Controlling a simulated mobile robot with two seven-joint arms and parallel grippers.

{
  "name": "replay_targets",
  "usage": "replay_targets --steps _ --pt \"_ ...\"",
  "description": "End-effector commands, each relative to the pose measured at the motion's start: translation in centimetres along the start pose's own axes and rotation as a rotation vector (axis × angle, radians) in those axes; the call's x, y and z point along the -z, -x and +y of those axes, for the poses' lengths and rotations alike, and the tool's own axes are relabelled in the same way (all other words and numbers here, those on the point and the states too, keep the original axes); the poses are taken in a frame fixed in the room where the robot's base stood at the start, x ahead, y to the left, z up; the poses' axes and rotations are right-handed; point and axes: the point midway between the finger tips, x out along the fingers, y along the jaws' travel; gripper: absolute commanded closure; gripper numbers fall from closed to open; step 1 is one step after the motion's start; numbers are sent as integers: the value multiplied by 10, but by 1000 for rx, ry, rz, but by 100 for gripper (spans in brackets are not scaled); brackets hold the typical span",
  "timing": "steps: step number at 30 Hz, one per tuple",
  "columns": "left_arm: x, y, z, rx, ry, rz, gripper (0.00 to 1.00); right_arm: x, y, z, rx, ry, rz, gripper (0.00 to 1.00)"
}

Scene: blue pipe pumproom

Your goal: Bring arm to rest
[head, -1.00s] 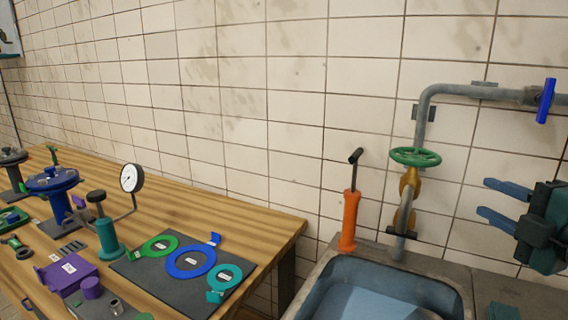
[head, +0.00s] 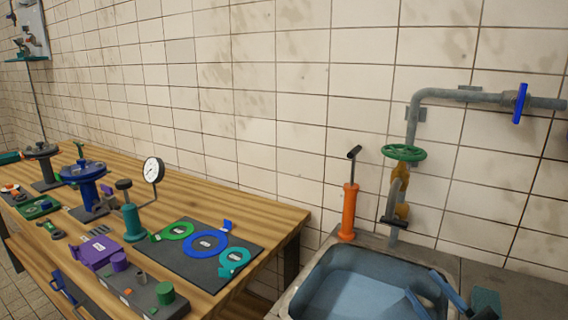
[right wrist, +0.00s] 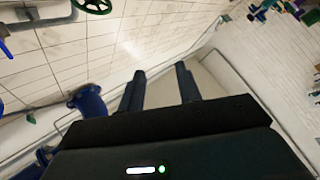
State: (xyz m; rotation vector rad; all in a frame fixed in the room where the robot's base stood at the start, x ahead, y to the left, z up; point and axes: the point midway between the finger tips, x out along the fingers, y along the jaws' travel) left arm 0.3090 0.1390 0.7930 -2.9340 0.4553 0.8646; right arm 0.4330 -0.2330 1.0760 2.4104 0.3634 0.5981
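My right gripper (head: 432,303) shows at the lower right of the head view, over the sink basin. Its two blue fingers stand apart, with nothing between them. In the right wrist view the same fingers (right wrist: 160,88) are spread and empty, pointing toward the tiled wall and floor. My left gripper is in neither view.
A sink (head: 310,277) stands below a pipe with a green handwheel (head: 404,153) and a blue valve handle (head: 520,104). An orange hand pump (head: 348,212) stands at its back rim. A wooden bench (head: 285,212) on the left holds valves, a gauge (head: 153,170) and coloured rings.

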Motion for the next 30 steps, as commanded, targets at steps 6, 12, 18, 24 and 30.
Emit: replay_targets --steps 6,12,18,24,30 --pt "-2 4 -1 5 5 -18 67 -82 68 -106 -50 -396 -475 66" --pt "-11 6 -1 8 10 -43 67 -99 136 -210 89 -624 -808 66" --pt "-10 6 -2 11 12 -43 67 -91 167 -258 191 -723 -934 66" --pt "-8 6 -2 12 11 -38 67 -89 170 -264 204 -734 -945 66" --pt "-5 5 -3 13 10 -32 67 -89 170 -263 202 -733 -944 66"
